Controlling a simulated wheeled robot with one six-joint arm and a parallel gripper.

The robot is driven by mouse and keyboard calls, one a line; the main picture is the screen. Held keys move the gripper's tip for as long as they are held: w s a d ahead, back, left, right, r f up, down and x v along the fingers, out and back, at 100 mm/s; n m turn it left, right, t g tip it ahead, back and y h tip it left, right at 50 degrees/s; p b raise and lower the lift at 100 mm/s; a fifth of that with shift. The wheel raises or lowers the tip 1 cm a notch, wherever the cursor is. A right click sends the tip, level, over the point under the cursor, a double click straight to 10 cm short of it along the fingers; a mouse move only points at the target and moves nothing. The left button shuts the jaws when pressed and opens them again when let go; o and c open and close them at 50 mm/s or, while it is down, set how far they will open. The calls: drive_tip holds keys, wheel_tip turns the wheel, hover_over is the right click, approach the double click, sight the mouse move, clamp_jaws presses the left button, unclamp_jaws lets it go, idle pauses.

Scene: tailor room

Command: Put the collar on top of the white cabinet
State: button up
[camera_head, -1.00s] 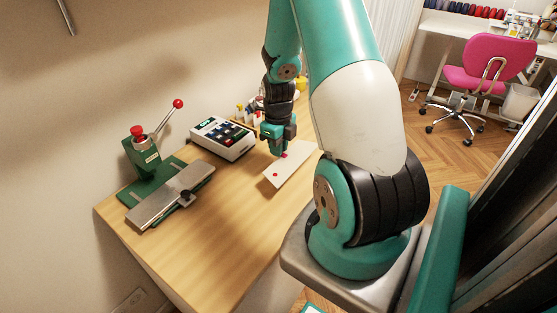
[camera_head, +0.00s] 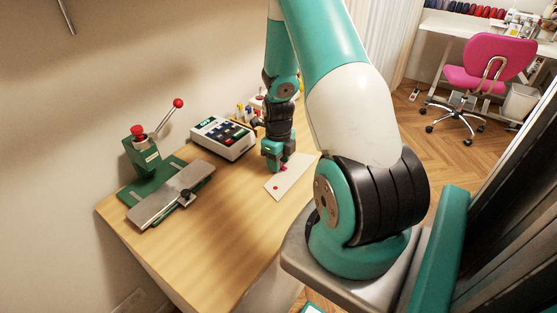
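A flat white piece with red dots (camera_head: 291,183) lies on the wooden table; it may be the collar, but I cannot tell for sure. My gripper (camera_head: 281,169) points down at the left part of its far end, very close to or touching it. Small red spots show at the fingertips. The fingers are too small to tell whether they are open or shut, or whether they hold the piece. I cannot make out a white cabinet with certainty.
On the wooden table (camera_head: 215,248) stand a green press with a red-knobbed lever (camera_head: 148,160), a calculator-like device (camera_head: 223,138) and small bottles behind my gripper. The table's front part is clear. A pink chair (camera_head: 490,65) stands at a white desk (camera_head: 460,27) far right.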

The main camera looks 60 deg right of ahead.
wheel_tip(320, 180, up, 12)
drive_tip(key=w+a+r+n+t, duration=0.1)
drive_tip(key=a+r+n, duration=0.2)
drive_tip(key=a+n, duration=0.2)
drive_tip(key=w+a+r+n, duration=0.2)
drive_tip(key=a+n, duration=0.2)
drive_tip(key=a, duration=0.1)
drive_tip(key=s+a+r+n+y, duration=0.2)
drive_tip(key=s+a+r+n, duration=0.15)
drive_tip(key=a+n, duration=0.7)
drive_tip(key=s+a+r+n+y, duration=0.1)
drive_tip(key=s+a+r+n, duration=0.3)
drive_tip(key=a+n, duration=0.6)
drive_tip(key=s+a+r+n+g+y, duration=0.1)
drive_tip(key=s+a+r+n, duration=0.2)
drive_tip(key=n, duration=1)
drive_tip(key=s+a, duration=0.3)
drive_tip(key=s, duration=0.1)
drive_tip(key=shift+s+a+r+n, duration=0.25)
drive_tip(key=shift+s+n, duration=0.05)
drive_tip(key=shift+n, duration=0.05)
